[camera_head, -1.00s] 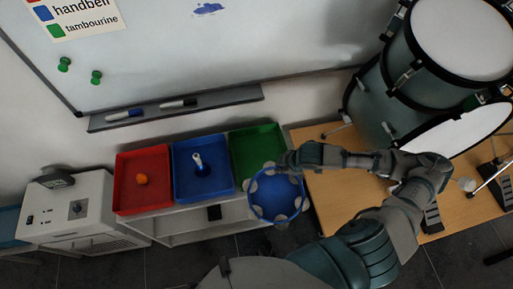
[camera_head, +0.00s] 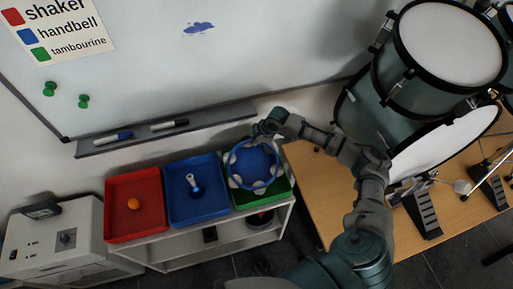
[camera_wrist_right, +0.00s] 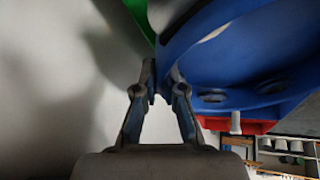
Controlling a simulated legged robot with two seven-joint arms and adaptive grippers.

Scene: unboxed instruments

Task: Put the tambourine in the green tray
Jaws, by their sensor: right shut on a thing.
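The tambourine (camera_head: 253,166) is a blue disc with pale jingles around its rim. My right gripper (camera_head: 262,136) is shut on its far edge and holds it over the green tray (camera_head: 276,196), covering most of that tray. Whether the tambourine touches the tray I cannot tell. In the right wrist view the fingers (camera_wrist_right: 163,80) pinch the blue rim (camera_wrist_right: 235,50), and a strip of the green tray (camera_wrist_right: 140,15) shows at the top. My left gripper is not in view.
A blue tray (camera_head: 199,210) holding a handbell (camera_head: 193,184) and a red tray (camera_head: 150,222) holding an orange shaker (camera_head: 134,203) stand to the left on a white shelf (camera_head: 215,240). A whiteboard (camera_head: 200,60) rises behind.

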